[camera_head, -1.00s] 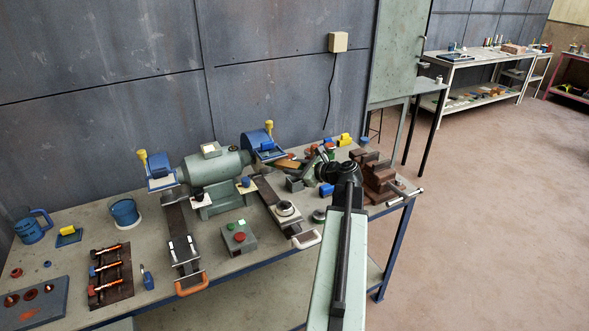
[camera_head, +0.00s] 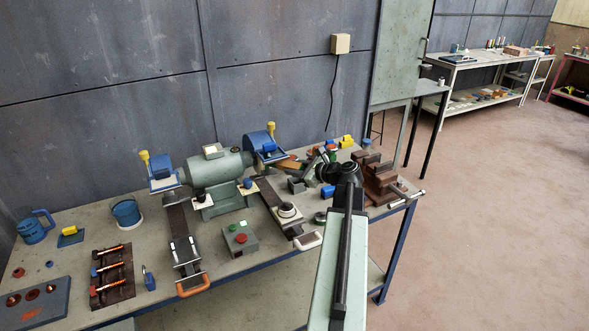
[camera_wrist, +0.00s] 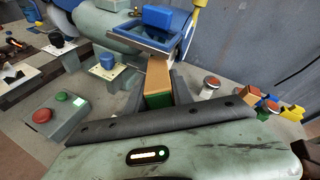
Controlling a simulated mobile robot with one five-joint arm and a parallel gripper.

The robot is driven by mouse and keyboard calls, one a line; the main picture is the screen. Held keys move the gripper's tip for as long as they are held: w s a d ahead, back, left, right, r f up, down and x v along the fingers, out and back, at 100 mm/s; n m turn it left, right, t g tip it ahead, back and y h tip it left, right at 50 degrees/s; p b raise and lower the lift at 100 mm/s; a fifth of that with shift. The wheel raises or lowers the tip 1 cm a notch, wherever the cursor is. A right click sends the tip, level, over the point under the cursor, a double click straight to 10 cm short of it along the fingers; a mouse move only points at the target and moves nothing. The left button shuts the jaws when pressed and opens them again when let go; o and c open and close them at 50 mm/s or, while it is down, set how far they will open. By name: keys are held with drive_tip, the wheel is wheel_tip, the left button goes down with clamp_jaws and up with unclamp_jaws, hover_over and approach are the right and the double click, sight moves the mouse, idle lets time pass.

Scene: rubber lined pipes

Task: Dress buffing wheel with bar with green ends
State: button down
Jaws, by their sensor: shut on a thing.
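The bar with green ends (camera_wrist: 158,78) is orange-brown with a green near end. My gripper (camera_wrist: 160,82) is shut on it, one dark finger on each side. In the wrist view the bar points away toward the blue guard (camera_wrist: 140,38) of the grinder. Its far end lies close below the guard; I cannot tell whether it touches anything. The buffing wheel is not clearly visible behind the guard. In the head view the green bench grinder (camera_head: 215,168) has a blue guard at each end, and the bar (camera_head: 289,164) shows beside the right one.
A control box (camera_head: 240,239) with red and green buttons stands in front of the grinder. Several small coloured blocks lie behind my gripper.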

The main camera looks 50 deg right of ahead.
idle(0.4)
drive_tip(key=s+a, duration=0.3)
drive_tip(key=s, duration=0.6)
drive_tip(key=shift+s+a, duration=0.15)
drive_tip(key=shift+a, duration=0.2)
idle(0.7)
